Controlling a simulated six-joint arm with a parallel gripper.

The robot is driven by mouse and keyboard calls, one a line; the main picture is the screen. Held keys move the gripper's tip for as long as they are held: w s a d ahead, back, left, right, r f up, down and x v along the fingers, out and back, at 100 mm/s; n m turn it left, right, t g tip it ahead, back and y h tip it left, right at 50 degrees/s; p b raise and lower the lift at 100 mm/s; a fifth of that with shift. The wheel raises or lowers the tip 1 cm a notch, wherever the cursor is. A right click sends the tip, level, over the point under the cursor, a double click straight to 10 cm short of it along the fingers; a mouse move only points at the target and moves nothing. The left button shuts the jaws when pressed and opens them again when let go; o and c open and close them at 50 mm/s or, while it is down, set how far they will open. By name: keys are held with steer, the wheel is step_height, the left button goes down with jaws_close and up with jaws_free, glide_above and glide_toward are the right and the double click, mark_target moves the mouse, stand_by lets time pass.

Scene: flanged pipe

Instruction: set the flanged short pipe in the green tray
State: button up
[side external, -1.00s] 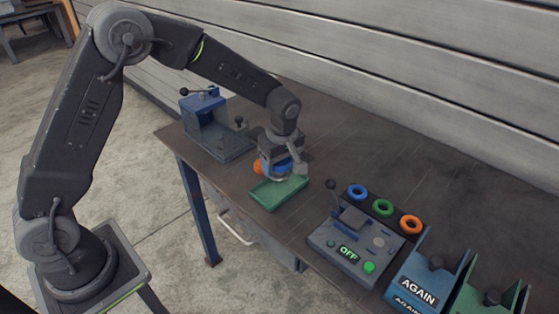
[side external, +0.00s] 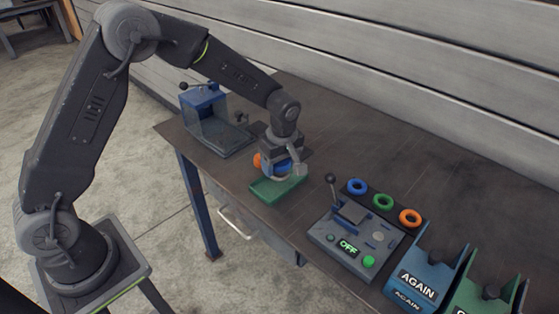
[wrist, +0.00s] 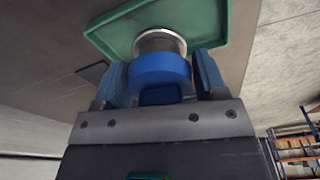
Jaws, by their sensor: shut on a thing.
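My gripper (side external: 277,168) is shut on the flanged short pipe (wrist: 160,70) and points down over the green tray (side external: 262,193). In the wrist view the pipe shows a blue band and a grey metal end with a bright rim, between my two blue finger pads (wrist: 160,82). The pipe's lower end is inside the outline of the green tray (wrist: 215,25). In the side view the pipe is mostly hidden by my gripper. I cannot tell whether it touches the tray floor.
An orange round piece (side external: 257,160) shows just left of my gripper. A blue fixture with a lever (side external: 205,105) stands behind left. A control box reading OFF (side external: 348,247), a rack of coloured rings (side external: 383,202) and blue (side external: 428,270) and green bins are at right.

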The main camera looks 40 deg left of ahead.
steer(key=shift+f, duration=1.3)
stand_by(0.4)
steer(key=o, duration=1.1)
steer(key=shift+c, duration=0.2)
steer(key=shift+o, duration=0.5)
steer(key=shift+r, duration=3.5)
steer(key=shift+r, duration=0.1)
